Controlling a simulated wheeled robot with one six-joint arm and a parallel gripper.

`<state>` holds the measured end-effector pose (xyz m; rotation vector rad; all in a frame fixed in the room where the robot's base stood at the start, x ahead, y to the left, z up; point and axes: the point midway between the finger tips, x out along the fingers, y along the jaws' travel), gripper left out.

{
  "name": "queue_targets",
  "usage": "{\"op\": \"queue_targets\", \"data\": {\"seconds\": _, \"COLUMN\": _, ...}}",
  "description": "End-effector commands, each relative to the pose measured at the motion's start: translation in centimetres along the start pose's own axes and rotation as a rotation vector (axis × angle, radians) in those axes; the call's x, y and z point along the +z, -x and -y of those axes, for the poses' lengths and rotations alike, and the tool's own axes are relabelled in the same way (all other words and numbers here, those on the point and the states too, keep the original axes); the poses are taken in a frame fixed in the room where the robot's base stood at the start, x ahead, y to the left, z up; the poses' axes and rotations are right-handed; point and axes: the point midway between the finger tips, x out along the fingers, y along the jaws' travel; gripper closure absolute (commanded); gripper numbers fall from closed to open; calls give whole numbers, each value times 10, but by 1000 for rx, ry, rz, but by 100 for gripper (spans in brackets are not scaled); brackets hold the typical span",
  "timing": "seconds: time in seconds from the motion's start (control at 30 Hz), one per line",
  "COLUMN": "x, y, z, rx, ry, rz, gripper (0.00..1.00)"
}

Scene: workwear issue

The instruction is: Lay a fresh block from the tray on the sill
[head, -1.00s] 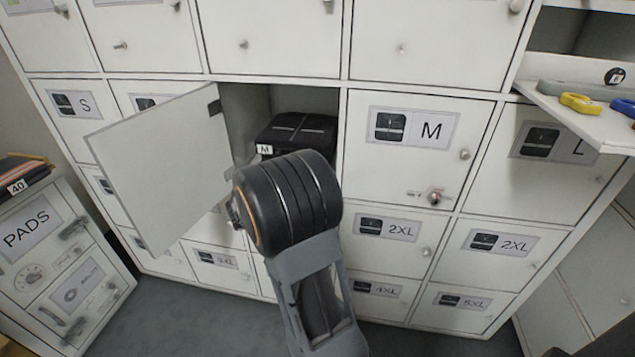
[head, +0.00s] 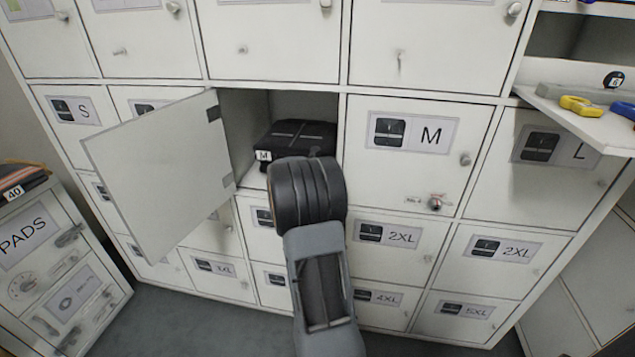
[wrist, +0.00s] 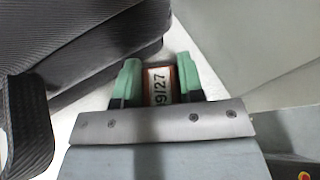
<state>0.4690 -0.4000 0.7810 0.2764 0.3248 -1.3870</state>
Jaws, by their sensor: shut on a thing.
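My gripper (wrist: 160,82) has green fingertips in the wrist view. They are closed on a small block (wrist: 158,86) with a white label reading "09/27" and an orange-red edge. In the head view my arm hides the gripper and the block. The open compartment's white floor (wrist: 185,42), where the sill would be, shows just beyond the fingertips; I cannot tell whether the block touches it. A black folded item (head: 296,136) tagged M lies in the compartment; its dark textured side (wrist: 80,45) fills the upper left of the wrist view. I cannot make out the tray surely.
The compartment's door (head: 155,170) stands open to the left. Closed lockers, such as the one marked M (head: 420,165), surround it. A shelf (head: 590,125) at right holds yellow and blue items (head: 580,105). A cabinet marked PADS (head: 30,240) stands at lower left.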

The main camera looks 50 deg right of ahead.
Motion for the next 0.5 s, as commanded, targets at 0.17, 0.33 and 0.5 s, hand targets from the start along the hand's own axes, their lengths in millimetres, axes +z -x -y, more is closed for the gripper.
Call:
{"op": "queue_targets", "data": {"seconds": 0.17, "x": -6, "y": 0, "z": 0, "rx": 1, "ry": 0, "rz": -1, "gripper": 87}}
{"op": "queue_targets", "data": {"seconds": 0.33, "x": -6, "y": 0, "z": 0, "rx": 1, "ry": 0, "rz": -1, "gripper": 87}}
{"op": "queue_targets", "data": {"seconds": 0.5, "x": -10, "y": -2, "z": 0, "rx": 1, "ry": 0, "rz": -1, "gripper": 64}}
